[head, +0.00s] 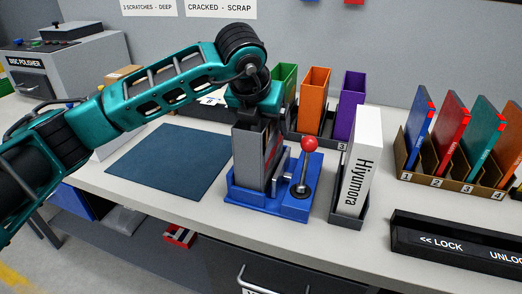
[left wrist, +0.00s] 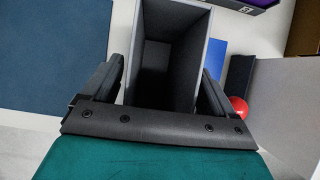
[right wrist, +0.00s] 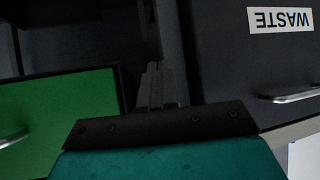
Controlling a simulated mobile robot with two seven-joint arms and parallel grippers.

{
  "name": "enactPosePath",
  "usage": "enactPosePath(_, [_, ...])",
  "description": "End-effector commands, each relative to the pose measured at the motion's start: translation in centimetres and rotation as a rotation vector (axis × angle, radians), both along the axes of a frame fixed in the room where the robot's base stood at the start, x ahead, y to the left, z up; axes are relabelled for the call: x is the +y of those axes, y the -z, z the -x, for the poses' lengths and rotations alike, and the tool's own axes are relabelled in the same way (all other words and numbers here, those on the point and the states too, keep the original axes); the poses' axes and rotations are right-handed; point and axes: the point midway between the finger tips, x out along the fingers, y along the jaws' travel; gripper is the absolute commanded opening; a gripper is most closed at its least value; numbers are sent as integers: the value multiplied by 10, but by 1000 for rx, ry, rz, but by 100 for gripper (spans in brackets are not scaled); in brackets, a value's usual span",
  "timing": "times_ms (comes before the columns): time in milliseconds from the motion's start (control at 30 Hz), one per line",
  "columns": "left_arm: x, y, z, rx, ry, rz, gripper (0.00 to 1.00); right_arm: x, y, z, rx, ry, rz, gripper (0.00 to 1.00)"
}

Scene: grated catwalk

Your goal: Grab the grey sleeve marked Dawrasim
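The grey sleeve (head: 247,156) stands upright in a blue clamp fixture (head: 262,203) with a red-knobbed lever. Its marked side is turned mostly away, and I cannot read the name. In the left wrist view the sleeve (left wrist: 172,60) is open-topped and looks empty. My left gripper (head: 258,116) is above it, pointing down. In the left wrist view its fingers (left wrist: 162,85) are apart, one on each side of the sleeve, with a narrow gap at the left finger. My right gripper (right wrist: 155,85) is shut and empty, low before the drawers.
A white Hiyumora box (head: 362,165) stands right of the fixture. Green, orange (head: 314,95) and purple (head: 350,100) sleeves stand behind. A numbered rack (head: 450,186) and a lock panel (head: 460,240) are at right. A blue mat (head: 168,160) lies clear at left.

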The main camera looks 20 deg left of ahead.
Motion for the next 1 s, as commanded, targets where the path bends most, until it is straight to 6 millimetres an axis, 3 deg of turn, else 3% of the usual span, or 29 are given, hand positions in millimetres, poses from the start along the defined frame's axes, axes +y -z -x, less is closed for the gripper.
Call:
enactPosePath(67, [0, 0, 0, 0, 0, 0, 79, 0, 0, 0, 0, 0, 0, 0])
enactPosePath(633, [0, 0, 0, 0, 0, 0, 25, 0, 0, 0, -2, -3, 2, 0])
enactPosePath(1000, [0, -3, 0, 0, 0, 0, 23, 0, -4, 0, -2, -3, 2, 0])
